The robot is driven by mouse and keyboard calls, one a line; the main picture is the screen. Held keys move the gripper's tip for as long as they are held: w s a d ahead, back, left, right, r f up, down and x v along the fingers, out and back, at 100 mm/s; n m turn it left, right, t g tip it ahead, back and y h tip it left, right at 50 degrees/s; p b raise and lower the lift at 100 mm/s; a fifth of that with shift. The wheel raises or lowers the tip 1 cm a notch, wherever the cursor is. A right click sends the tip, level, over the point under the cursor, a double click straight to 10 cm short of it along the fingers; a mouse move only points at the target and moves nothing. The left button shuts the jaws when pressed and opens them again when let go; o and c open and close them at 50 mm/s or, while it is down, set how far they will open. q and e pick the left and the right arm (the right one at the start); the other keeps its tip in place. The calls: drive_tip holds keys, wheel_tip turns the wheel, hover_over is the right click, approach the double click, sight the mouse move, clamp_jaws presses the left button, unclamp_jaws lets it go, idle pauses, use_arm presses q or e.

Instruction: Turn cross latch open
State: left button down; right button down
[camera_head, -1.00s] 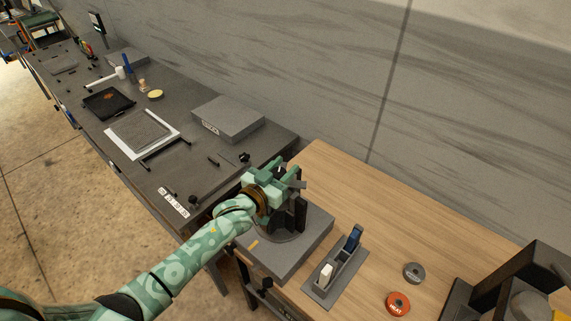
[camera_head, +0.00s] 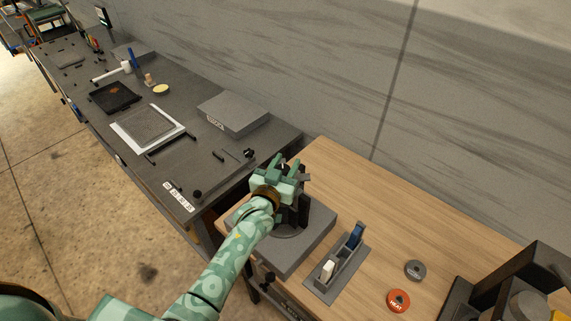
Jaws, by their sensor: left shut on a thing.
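My left gripper (camera_head: 284,166) is shut on the cross latch at the top of a dark grey fixture. The gripper and wrist hide most of the latch; only a small dark end (camera_head: 304,177) shows at the right of the fingers. The fixture's dark upright (camera_head: 303,208) stands on a round base on a grey block (camera_head: 290,258) at the left of the wooden bench. How far the latch is turned cannot be told. My right gripper is not in view.
A grey holder (camera_head: 335,280) with a white and a blue part stands right of the block. An orange disc (camera_head: 398,301) and a grey disc (camera_head: 415,270) lie on the wooden bench (camera_head: 390,215). A dark bench (camera_head: 195,150) with trays and a grey box (camera_head: 233,112) extends left.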

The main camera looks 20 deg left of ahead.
use_arm(q)
drive_tip(key=c, duration=0.9)
unclamp_jaws()
drive_tip(key=shift+s, duration=0.1)
drive_tip(key=s+a+b, duration=0.1)
drive_tip(key=s, duration=1.5)
drive_tip(key=shift+a, duration=0.15)
